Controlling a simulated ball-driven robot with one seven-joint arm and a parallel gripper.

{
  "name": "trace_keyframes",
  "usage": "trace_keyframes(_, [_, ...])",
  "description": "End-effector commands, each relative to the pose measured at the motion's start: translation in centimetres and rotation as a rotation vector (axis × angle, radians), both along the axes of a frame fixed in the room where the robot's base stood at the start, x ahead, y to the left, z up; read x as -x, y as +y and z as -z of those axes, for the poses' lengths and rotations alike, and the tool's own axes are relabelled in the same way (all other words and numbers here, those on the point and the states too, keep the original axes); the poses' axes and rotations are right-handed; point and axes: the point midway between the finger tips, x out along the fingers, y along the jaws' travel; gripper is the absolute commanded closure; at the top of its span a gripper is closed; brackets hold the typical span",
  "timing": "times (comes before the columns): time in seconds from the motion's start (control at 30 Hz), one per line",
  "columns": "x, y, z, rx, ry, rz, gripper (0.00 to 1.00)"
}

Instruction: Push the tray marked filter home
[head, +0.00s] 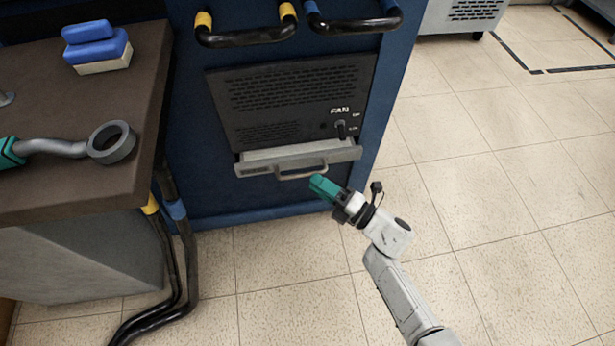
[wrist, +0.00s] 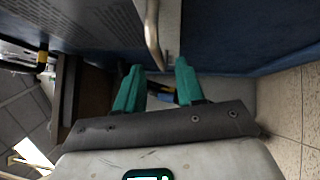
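The filter tray (head: 255,157) is a light grey drawer standing a little out of the blue cabinet, below the dark FAN panel. A small label on its front is too small to read. Its grey bar handle (head: 300,173) faces me, and also shows in the wrist view (wrist: 152,35). My gripper (head: 318,182) has teal fingers and is close in front of the handle's right end. In the wrist view my gripper (wrist: 158,66) has its fingers apart, with the handle's near end showing at the gap between the tips. I cannot tell whether they touch.
The dark FAN panel (head: 285,100) has a small knob (head: 341,128). Black hoses (head: 185,255) with yellow and blue bands run down at the left. A brown table (head: 60,190) holds a blue block and a grey pipe. The tiled floor at right (head: 480,210) is clear.

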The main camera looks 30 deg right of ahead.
Motion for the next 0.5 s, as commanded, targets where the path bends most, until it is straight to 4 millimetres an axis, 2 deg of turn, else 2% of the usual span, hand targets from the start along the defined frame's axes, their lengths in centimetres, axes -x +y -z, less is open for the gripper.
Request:
trace_keyframes(0.2, [-2.6, 1.3, -0.3, -0.001, 0.000, 0.001, 0.62])
trace_keyframes(0.5, [-3.4, 1.8, -0.5, -0.002, 0.001, 0.001, 0.62])
